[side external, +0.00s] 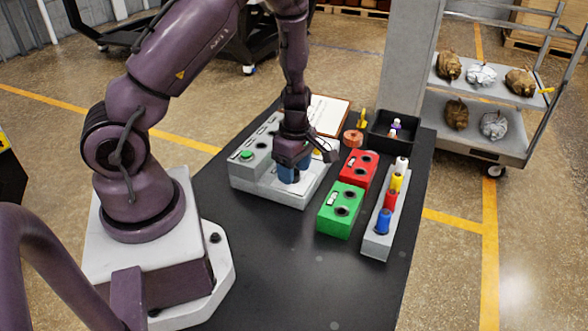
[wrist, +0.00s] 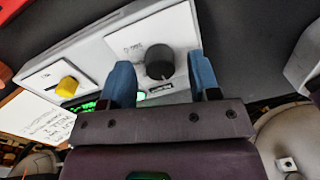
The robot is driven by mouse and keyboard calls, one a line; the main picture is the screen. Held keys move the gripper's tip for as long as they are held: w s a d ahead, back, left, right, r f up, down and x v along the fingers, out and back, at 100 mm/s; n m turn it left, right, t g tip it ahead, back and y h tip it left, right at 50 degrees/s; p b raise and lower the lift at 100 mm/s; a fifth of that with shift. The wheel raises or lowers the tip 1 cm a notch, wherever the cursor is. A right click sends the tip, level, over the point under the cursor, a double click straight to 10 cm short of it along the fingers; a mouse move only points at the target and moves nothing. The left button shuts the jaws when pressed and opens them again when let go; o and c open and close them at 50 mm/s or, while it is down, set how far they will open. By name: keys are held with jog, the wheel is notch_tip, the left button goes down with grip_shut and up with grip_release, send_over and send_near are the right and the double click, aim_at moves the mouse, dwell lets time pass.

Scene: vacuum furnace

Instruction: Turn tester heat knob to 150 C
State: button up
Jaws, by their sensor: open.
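The tester (side external: 251,178) is a light grey box with a green button, at the left of the black table in the side view. The black knob lies between the two fingertips in the picture, with gaps on both sides; I cannot tell how deep the fingers reach. In the side view my gripper (side external: 291,175) is down over the tester and hides the knob.
Right of the tester stand a red box (side external: 357,171), a green box (side external: 341,209) and a grey rack (side external: 377,246) with several coloured plugs. A black bin (side external: 392,137) and a clipboard (side external: 328,113) lie behind. The table's front part (side external: 290,270) is clear.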

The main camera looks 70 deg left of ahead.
jog(key=shift+f, duration=0.3)
jog(key=c, duration=0.9)
